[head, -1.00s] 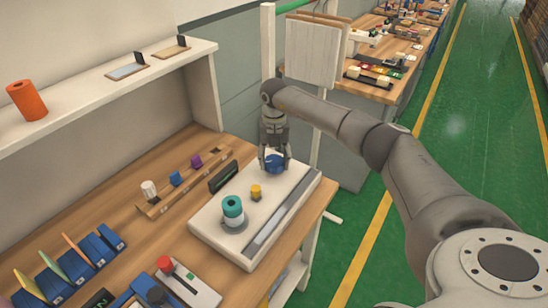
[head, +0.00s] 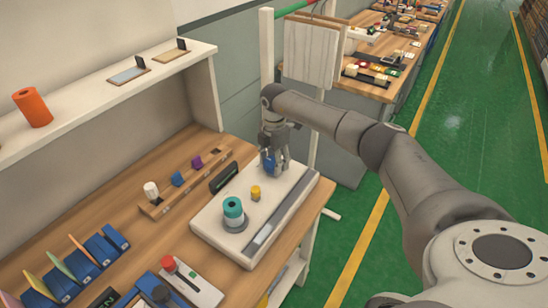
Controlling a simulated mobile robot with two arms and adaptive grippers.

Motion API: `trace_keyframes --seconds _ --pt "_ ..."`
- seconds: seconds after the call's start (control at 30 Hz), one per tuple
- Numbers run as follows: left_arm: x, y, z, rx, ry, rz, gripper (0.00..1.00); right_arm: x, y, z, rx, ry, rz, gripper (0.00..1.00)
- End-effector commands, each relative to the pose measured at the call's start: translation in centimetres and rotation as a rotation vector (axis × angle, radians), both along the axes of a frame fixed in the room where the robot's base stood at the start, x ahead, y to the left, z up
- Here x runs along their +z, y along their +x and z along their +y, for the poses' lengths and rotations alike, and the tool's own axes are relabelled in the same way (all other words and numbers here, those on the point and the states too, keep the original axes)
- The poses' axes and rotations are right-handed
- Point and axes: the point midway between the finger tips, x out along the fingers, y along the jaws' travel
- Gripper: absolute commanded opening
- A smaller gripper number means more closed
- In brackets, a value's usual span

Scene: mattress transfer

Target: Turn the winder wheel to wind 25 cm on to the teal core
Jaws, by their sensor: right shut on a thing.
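The winder is a pale flat unit (head: 213,222) on the wooden bench. How far the wheel has turned cannot be read. My left gripper is not in view.
A red-knobbed device (head: 190,283) is nearer. An orange roll (head: 32,107) stands on the shelf. Green floor is open at right.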

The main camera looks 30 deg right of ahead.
Motion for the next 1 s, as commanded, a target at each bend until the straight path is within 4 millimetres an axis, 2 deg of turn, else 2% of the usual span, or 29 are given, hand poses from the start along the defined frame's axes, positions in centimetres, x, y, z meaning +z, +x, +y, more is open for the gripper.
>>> trace_keyframes --seconds 0.33,0.9,0.93,1.0 --pt "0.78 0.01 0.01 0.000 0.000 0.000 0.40 0.14 0.00 -0.06 -0.149 -0.001 -0.001 0.27" --pt "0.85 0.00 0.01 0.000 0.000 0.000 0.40 0.10 0.02 -0.06 -0.177 -0.001 -0.003 0.27" --pt "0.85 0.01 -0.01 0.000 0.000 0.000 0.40 0.10 0.02 -0.05 -0.177 -0.001 -0.003 0.53" --pt "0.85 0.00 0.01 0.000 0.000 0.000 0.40 0.09 0.02 -0.05 -0.177 -0.001 -0.003 0.62"
